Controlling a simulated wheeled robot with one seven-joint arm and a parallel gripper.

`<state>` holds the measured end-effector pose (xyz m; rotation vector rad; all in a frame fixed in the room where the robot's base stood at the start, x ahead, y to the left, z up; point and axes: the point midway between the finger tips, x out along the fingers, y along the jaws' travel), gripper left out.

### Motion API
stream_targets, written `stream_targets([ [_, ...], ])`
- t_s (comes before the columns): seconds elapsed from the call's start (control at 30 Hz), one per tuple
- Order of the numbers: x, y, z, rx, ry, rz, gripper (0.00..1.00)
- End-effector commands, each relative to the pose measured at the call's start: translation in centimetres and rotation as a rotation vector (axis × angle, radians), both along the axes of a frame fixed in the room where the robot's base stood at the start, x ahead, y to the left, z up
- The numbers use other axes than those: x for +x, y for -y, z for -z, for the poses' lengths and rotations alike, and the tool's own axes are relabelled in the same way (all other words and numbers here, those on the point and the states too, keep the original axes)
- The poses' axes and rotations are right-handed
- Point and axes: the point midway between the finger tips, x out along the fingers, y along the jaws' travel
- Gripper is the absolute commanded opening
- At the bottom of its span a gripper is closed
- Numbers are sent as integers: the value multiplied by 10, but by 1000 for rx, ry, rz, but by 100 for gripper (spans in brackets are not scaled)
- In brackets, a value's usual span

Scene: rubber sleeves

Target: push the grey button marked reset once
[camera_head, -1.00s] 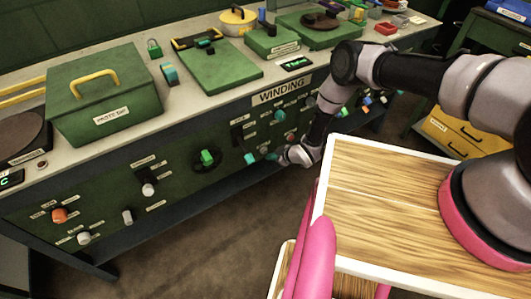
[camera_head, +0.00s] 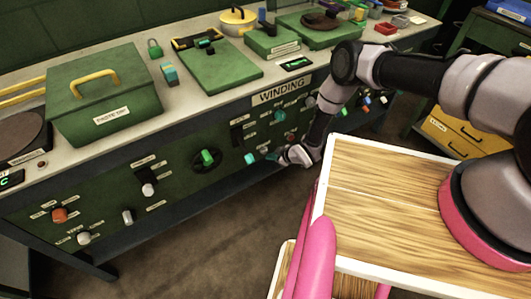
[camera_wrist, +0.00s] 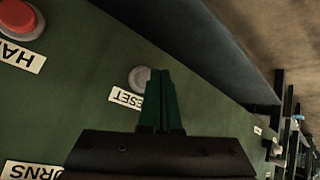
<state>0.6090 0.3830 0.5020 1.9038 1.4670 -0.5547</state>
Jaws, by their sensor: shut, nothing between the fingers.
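The grey reset button (camera_wrist: 138,77) is a small round button on the green panel, with an upside-down RESET label (camera_wrist: 126,98) beside it in the wrist view. My gripper (camera_wrist: 160,72) is shut and empty, its dark green fingertips just beside the button in that picture and covering its right edge and part of the label. I cannot tell whether the tips touch it. In the head view my gripper (camera_head: 272,156) is low in front of the WINDING panel (camera_head: 225,135). The button is too small to make out there.
A red button (camera_wrist: 20,18) sits on the same panel at the upper left of the wrist view. A teal knob (camera_head: 250,158) is left of my gripper in the head view. The floor below is clear.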

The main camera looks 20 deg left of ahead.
Motion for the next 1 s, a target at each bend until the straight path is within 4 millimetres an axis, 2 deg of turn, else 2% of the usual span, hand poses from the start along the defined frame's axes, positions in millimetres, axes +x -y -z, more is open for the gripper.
stream_targets([
  [0.63, 0, 0, 0, 0, 0, 0, 0],
  [1.0, 6, -7, 0, 1, 0, 0, 0],
])
